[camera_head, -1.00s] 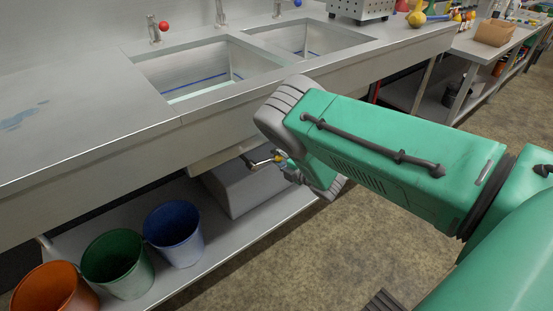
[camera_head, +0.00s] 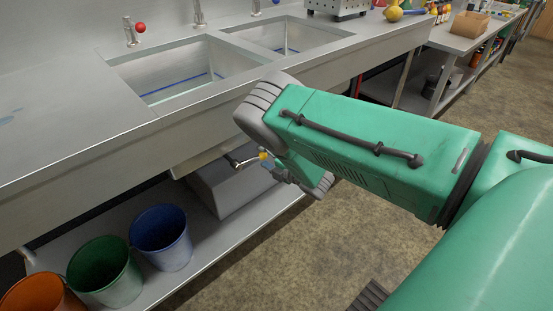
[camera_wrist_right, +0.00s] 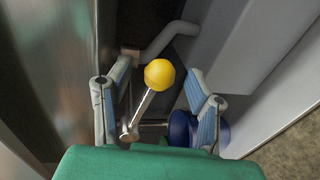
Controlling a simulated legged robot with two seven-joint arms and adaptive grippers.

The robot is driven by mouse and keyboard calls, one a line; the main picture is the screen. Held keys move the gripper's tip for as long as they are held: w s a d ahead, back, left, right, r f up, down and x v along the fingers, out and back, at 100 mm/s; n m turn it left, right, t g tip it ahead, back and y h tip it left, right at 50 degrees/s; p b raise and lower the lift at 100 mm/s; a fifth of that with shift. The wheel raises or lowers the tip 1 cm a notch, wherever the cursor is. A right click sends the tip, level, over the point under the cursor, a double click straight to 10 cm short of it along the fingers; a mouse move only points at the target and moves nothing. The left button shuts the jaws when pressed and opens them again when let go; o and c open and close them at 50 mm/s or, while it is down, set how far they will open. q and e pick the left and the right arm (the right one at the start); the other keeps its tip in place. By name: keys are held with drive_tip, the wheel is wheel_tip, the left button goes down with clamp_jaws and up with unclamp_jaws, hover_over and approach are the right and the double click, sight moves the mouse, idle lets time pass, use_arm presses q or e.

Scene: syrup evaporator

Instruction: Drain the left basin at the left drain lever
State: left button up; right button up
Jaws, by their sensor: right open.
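The left basin (camera_head: 178,72) is a steel sink set in the counter, with a blue line along its inner walls. Below the counter's front, a metal lever with a yellow ball knob (camera_head: 263,155) sticks out. The same yellow knob (camera_wrist_right: 160,73) and its metal rod show in the right wrist view. My right gripper (camera_wrist_right: 161,66) is open, with one blue-grey finger on each side of the lever. Gaps show between the knob and both fingers. In the head view my right gripper (camera_head: 283,172) is partly hidden under my green arm. My left gripper is not in view.
Orange, green and blue buckets (camera_head: 161,238) stand on the lower shelf (camera_head: 205,263). A second basin (camera_head: 290,36) lies to the right. The counter's front edge is above my gripper. In the wrist view a round blue object (camera_wrist_right: 184,128) sits behind the lever. Floor is clear at right.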

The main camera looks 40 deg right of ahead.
drive_tip(key=v, duration=1)
drive_tip(key=shift+s, duration=0.4)
drive_tip(key=shift+d, duration=0.1)
drive_tip(key=s+a+f+m+g+p, duration=0.1)
drive_tip(key=s+a+m+g, duration=0.3)
drive_tip(key=s, duration=0.6)
drive_tip(key=s+a+f+m+g+h+p, duration=0.1)
drive_tip(key=s+a+m+g, duration=0.4)
drive_tip(key=s+m, duration=0.3)
drive_tip(key=s+a+f+m+g+p, duration=0.1)
drive_tip(key=s+a+m+g, duration=0.3)
drive_tip(key=s, duration=0.8)
drive_tip(key=m+g, duration=0.2)
drive_tip(key=m, duration=0.1)
drive_tip(key=shift+a+h+p, duration=0.2)
drive_tip(key=shift+h+p, duration=0.1)
drive_tip(key=shift+p, duration=0.05)
drive_tip(key=shift+w+f, duration=0.1)
drive_tip(key=shift+w, duration=0.1)
